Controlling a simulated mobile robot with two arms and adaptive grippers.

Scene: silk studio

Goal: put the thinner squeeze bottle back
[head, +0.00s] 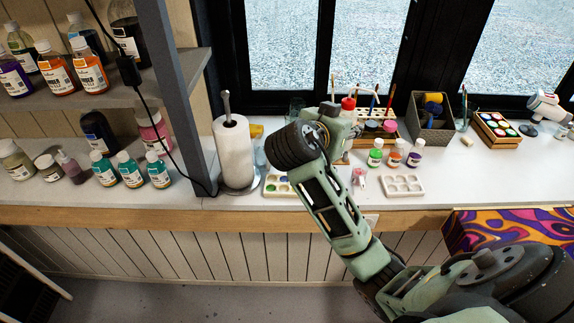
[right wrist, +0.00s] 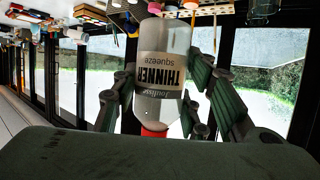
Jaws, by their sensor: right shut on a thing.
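The thinner squeeze bottle (right wrist: 160,75) is clear, with a pale label reading "THINNER squeeze" and a red cap (right wrist: 154,132). The right wrist picture is upside down, so the bottle is upright. My right gripper (right wrist: 165,92) is shut on it, with fingers on both sides of its body. In the head view my right gripper (head: 343,128) is above the back part of the counter, and the bottle's red cap (head: 348,103) shows just beyond it. The arm hides most of the bottle there. I cannot tell whether its base touches anything. My left gripper is not in view.
A paper towel roll (head: 233,150) stands left of my arm. A wooden rack (head: 376,112) with brushes, small paint bottles (head: 395,153) and a white palette (head: 403,186) are to the right, with a grey bin (head: 428,125) beyond. Shelves (head: 110,98) with bottles are at left.

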